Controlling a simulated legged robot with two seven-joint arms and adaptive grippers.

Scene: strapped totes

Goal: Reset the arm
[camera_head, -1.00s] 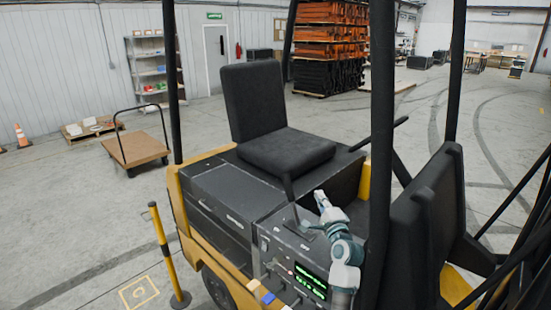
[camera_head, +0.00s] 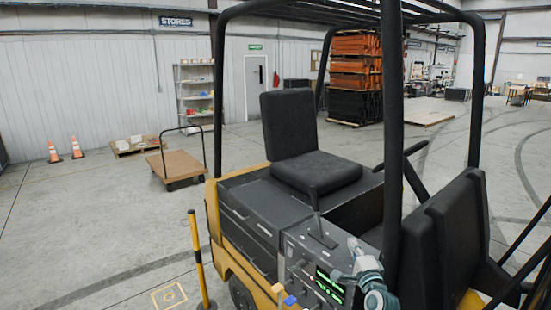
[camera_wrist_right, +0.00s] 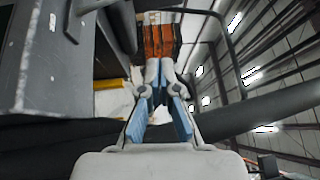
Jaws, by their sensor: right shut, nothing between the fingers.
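My right arm enters the head view at the bottom, in grey and teal. Its right gripper (camera_head: 354,247) is beside the vehicle's control panel, to the right of the black lever (camera_head: 315,212). It also shows in the right wrist view (camera_wrist_right: 159,66), where the blue-padded fingers meet at their tips with nothing between them. I cannot tell from the head view whether the arm touches the panel. My left gripper is not in view.
The yellow and black vehicle has a control panel with a green display (camera_head: 330,286), a black seat (camera_head: 315,170) and black posts (camera_head: 392,150) close to my right arm. A flat cart (camera_head: 173,163) and a striped post (camera_head: 198,258) stand left. Open floor lies around.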

